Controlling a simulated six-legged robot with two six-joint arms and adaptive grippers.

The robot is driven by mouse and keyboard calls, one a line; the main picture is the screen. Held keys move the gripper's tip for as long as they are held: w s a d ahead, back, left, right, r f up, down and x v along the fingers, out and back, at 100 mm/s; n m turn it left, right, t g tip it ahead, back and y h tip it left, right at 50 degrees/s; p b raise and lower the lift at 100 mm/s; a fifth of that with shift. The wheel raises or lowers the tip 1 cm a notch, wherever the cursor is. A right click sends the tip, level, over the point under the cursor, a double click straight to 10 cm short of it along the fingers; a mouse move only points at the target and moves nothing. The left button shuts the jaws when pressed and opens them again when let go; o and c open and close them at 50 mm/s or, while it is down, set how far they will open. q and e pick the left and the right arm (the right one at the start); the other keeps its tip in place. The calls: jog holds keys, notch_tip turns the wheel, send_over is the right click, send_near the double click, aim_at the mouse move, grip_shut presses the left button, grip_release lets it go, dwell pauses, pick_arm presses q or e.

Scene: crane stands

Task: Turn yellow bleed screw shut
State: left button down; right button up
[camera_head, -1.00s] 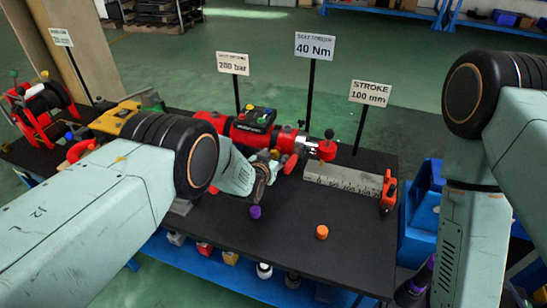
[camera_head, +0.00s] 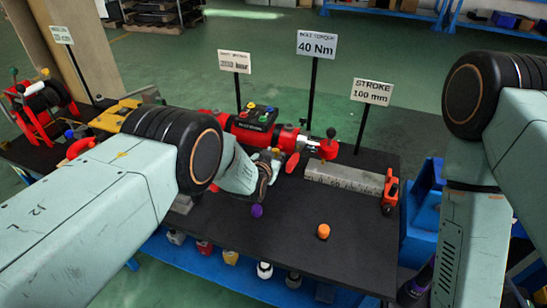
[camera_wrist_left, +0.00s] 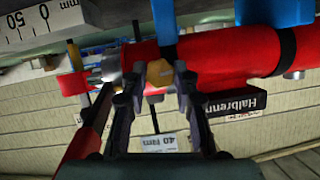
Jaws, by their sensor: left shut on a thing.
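The yellow bleed screw (camera_wrist_left: 160,73) shows in the left wrist view as a yellow hexagonal head beside the red cylinder (camera_wrist_left: 225,52). My left gripper (camera_wrist_left: 159,80) has one finger on each side of the screw and is shut on it. In the head view the red cylinder (camera_head: 222,124) lies across the back of the dark bench. My left gripper (camera_head: 272,164) is low at the cylinder's front side, and its fingertips are partly hidden there. My right arm stands at the right edge, with its gripper out of view.
A steel scale block (camera_head: 345,178) and a red-orange tool (camera_head: 390,192) lie right of the cylinder. An orange cap (camera_head: 323,231) and a purple knob (camera_head: 257,211) are at the front. A red reel (camera_head: 42,105) stands left. Sign posts rise behind.

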pick_arm(q)
jog(key=shift+d+m+b, duration=0.15)
jog(key=shift+m+b, duration=0.25)
jog(key=shift+b, duration=0.25)
jog(key=shift+y, duration=0.3)
jog(key=shift+r, duration=0.1)
jog(key=c, duration=1)
grip_release()
notch_tip(320, 180, up, 10)
jog(key=shift+f, duration=0.1)
